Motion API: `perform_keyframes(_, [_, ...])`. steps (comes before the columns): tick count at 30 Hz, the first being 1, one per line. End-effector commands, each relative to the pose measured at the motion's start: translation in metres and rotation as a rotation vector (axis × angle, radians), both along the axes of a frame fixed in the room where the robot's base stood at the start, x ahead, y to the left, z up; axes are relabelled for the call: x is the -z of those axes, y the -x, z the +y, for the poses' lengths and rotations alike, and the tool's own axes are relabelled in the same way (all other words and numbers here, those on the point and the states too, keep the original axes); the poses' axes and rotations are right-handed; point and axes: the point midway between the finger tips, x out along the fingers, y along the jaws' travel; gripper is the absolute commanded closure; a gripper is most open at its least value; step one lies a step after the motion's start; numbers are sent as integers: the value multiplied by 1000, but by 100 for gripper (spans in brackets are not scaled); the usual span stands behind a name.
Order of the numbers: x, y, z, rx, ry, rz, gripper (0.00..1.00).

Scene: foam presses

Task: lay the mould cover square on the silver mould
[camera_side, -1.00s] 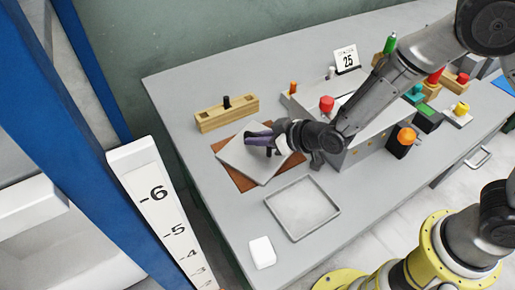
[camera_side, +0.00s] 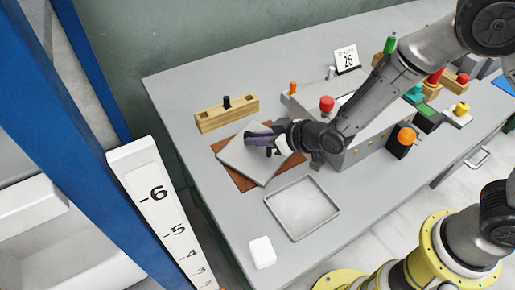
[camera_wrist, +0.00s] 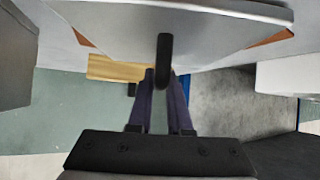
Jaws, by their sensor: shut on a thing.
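The mould cover (camera_side: 246,166) is a flat light-grey square plate with a black handle. It lies over a brown mat (camera_side: 236,180), turned askew to it. In the wrist view the cover (camera_wrist: 220,35) fills the top and its black handle (camera_wrist: 164,55) stands in the middle. My gripper (camera_side: 262,140), with purple fingers, is shut on the handle; in the wrist view the fingertips (camera_wrist: 163,78) meet at it. I cannot tell any gap under the cover. The silver mould (camera_side: 271,205), a shallow square tray with a raised rim, lies empty to the lower right of the cover.
A wooden block with a black knob (camera_side: 227,114) stands behind the cover. A grey console with a red button (camera_side: 327,103) and an orange-topped black box (camera_side: 400,142) stand right. A white block (camera_side: 262,252) lies near the table's front edge.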

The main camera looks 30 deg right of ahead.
Motion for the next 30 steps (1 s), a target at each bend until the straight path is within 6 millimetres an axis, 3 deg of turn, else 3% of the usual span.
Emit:
perform_keyframes(20, [-4,-1,1,-1,-3,-5,100])
perform_keyframes(25, [-15,-1,1,1,-4,-8,100])
perform_keyframes(30, [-44,5,-3,-1,-4,-9,100])
